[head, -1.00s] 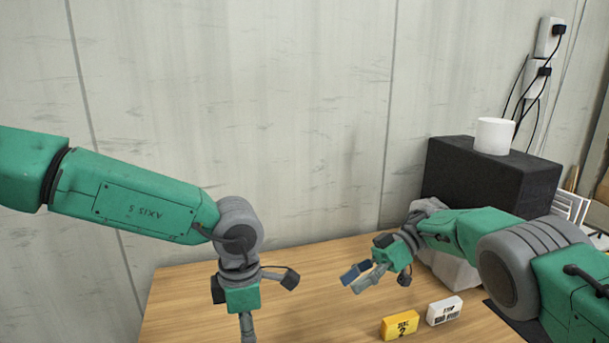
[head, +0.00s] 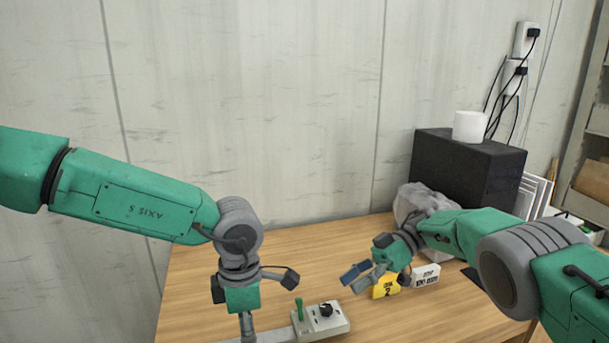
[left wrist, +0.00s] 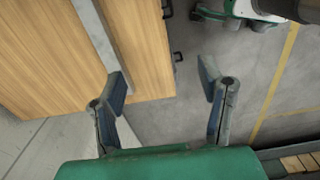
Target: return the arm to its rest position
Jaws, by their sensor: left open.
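My left arm comes in from the left in the head view and bends down at the wrist. Its gripper is mostly cut off by the bottom edge, so the fingertips are hidden there. In the left wrist view my left gripper (left wrist: 168,92) is open and empty, with two dark blue fingers wide apart over the table edge and floor. My right gripper (head: 359,279) points left and down over the table, near the yellow block. Its two fingers look slightly apart, with nothing between them.
A grey control box (head: 324,322) with a green lever is on the wooden table (head: 200,290). A yellow block (head: 386,290) and white block (head: 427,274) stand by my right gripper. A black box (head: 440,165) carries a white cylinder (head: 470,126). Bare floor (left wrist: 250,60) lies beside the table.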

